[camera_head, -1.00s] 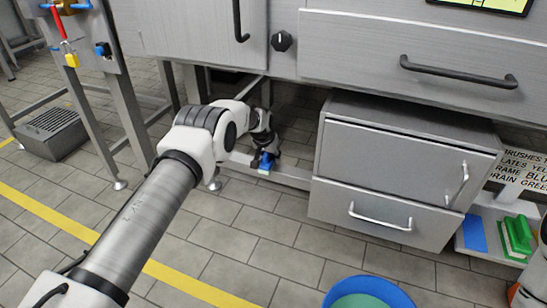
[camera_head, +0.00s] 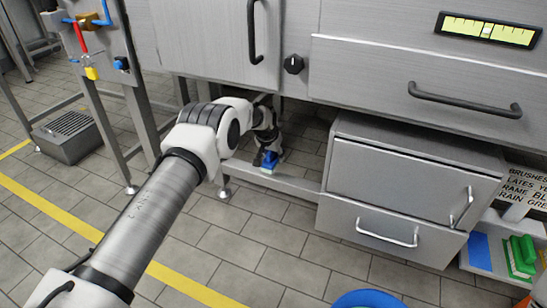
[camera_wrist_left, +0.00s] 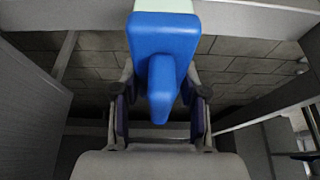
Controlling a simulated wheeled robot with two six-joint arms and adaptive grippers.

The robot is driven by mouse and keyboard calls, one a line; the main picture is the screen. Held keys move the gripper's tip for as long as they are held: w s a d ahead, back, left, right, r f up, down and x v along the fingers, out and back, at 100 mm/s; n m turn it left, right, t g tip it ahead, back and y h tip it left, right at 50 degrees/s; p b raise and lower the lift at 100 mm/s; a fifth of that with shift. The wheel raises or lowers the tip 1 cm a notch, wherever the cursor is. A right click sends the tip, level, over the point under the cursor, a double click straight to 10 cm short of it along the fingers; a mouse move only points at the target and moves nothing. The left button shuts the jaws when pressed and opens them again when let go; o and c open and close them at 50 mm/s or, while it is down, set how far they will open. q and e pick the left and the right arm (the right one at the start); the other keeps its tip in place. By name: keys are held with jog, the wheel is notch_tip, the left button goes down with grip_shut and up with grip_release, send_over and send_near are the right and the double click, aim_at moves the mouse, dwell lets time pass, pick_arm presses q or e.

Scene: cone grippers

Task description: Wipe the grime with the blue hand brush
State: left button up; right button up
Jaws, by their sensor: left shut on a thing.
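My left gripper (camera_head: 267,152) is shut on the blue hand brush (camera_head: 270,158), low under the steel machine. The brush is at the low steel frame rail (camera_head: 298,186), left of the drawer cabinet. In the left wrist view the brush's blue body (camera_wrist_left: 166,48) stands between the fingers of my left gripper (camera_wrist_left: 161,112), its pale bristles (camera_wrist_left: 165,5) at the top edge. I cannot tell whether the bristles touch the rail. No grime can be made out; the brush and arm may hide it. My right gripper is not in view.
The steel drawer cabinet (camera_head: 395,185) stands close right of the brush. A machine leg (camera_head: 120,120) and floor drain box (camera_head: 68,137) are at left. A shelf at right holds a blue mat (camera_head: 480,251) and green brush (camera_head: 522,254). A blue bucket (camera_head: 366,299) shows at the bottom.

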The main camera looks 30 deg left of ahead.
pick_arm(q)
jog(key=shift+r, duration=0.4)
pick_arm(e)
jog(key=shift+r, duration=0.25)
pick_arm(q)
notch_tip(320, 180, up, 3)
jog(key=p, duration=0.2)
jog(key=shift+r+p, duration=0.1)
jog(key=shift+p, duration=0.25)
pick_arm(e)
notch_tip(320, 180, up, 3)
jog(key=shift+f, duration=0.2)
pick_arm(q)
jog(key=shift+w, duration=0.1)
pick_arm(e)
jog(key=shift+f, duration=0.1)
